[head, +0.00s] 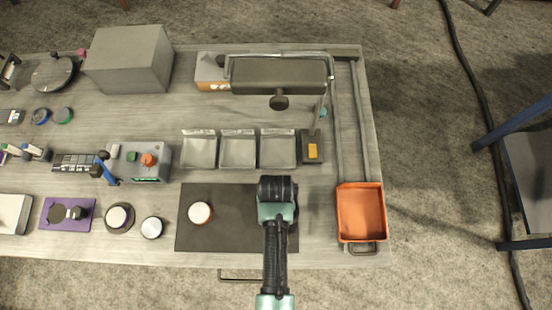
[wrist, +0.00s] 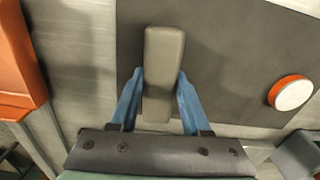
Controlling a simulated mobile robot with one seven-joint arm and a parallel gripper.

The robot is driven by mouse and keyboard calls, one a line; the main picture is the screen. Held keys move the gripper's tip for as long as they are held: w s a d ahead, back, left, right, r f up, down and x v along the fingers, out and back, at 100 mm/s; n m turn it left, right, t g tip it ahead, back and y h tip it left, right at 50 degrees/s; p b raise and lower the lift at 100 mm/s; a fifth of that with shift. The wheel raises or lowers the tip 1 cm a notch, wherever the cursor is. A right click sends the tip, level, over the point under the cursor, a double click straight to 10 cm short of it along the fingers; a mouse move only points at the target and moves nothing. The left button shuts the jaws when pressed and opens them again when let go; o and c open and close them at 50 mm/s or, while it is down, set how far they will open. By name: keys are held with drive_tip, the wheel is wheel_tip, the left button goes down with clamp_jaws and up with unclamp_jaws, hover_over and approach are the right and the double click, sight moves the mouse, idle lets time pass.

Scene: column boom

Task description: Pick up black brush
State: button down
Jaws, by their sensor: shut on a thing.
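The black brush shows in the wrist view as a plain dark-grey bar (wrist: 164,48) with rounded edges. My gripper (wrist: 160,78) has its two blue fingers on either side of the bar, shut on it. The bar lies lengthwise between the fingers and sticks out past their tips. Any bristles are hidden. In the head view my wrist covers the fingers and the brush, over the right part of the dark mat (head: 235,236). I cannot tell whether the brush touches the mat.
An orange tray (head: 360,212) stands right of the mat. An orange-rimmed white disc (head: 200,213) lies on the mat. Behind are several grey bins (head: 238,152), a dark block with a yellow patch (head: 312,147) and a grey boom (head: 280,75). The left side is crowded.

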wheel_tip(320, 180, up, 10)
drive_tip(key=shift+r+b, duration=0.1)
drive_tip(key=shift+b, duration=0.2)
idle(0.5)
drive_tip(key=c, duration=1)
unclamp_jaws()
drive_tip(key=c, duration=2.2)
unclamp_jaws()
